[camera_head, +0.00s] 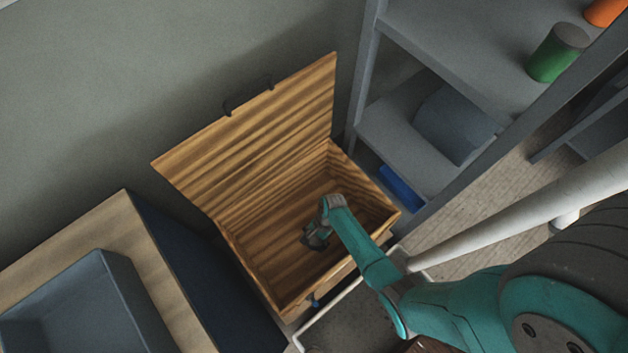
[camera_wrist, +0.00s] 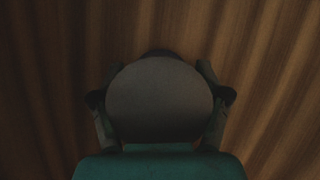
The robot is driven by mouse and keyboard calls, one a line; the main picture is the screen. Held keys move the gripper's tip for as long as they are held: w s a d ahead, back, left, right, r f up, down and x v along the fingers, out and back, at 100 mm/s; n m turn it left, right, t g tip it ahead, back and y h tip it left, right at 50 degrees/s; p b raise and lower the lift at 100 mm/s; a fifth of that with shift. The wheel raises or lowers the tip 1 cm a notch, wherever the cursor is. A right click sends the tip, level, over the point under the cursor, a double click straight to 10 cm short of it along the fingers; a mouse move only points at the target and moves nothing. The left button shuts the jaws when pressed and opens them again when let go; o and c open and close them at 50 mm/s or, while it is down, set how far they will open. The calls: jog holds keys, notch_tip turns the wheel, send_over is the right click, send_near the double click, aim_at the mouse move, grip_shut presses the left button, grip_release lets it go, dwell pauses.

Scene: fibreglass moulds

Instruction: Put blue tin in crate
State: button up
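The wooden crate (camera_head: 262,262) stands open in the head view, its hinged lid (camera_head: 255,130) tilted back towards the wall. My gripper (camera_head: 316,240) reaches down inside the crate, above its floor. In the wrist view a round, dark grey tin top (camera_wrist: 160,100) fills the space between the fingers of my gripper (camera_wrist: 160,92), which close against both its sides. The tin's side is hidden, so its blue colour cannot be confirmed. In the head view the tin is too small and dark to make out clearly.
A grey shelf (camera_head: 450,45) at right holds a green tin (camera_head: 558,52), an orange tin (camera_head: 606,10) and a grey rounded thing (camera_head: 452,118). A blue object (camera_head: 401,188) lies low beside the crate. A blue-grey tray (camera_head: 125,300) sits on a cabinet at left.

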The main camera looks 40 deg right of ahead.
jog(key=shift+o, duration=0.6)
jog(key=v, duration=1.2)
jog(key=shift+r, duration=0.1)
